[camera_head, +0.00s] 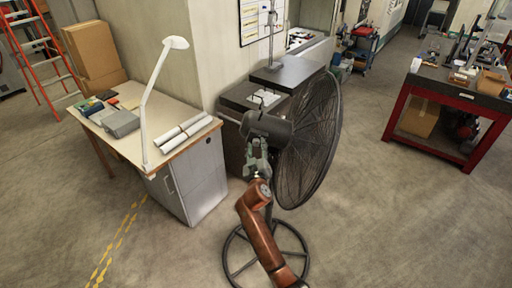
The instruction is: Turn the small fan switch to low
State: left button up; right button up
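The fan (316,140) stands in the middle of the head view, with a dark round wire cage facing right and a dark motor housing (268,126) on its left. Its round ring base (233,238) rests on the floor. My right arm comes up from the bottom, and its gripper (257,148) is at the lower back of the motor housing, touching or very close to it. The fan switch cannot be made out; the gripper and housing may hide it. The finger opening is too small to tell. My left gripper is not in view.
A desk (150,109) with a white lamp (151,100) and papers stands left of the fan. A dark-topped unit (288,74) is just behind the fan. A red-framed workbench (456,88) stands at right. The floor right of the fan is clear.

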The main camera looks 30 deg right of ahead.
grip_shut()
jog(key=shift+f+m+b, duration=0.15)
jog(key=shift+m+b, duration=0.45)
jog(key=shift+b, duration=0.4)
jog(key=m+b, duration=0.3)
jog(key=shift+f+b, duration=0.1)
jog(key=shift+b, duration=0.3)
jog(key=m+b, duration=0.2)
jog(key=shift+m, duration=0.3)
jog(key=shift+m+h+b, duration=0.3)
jog(key=shift+m+b, duration=0.5)
jog(key=shift+m, duration=0.3)
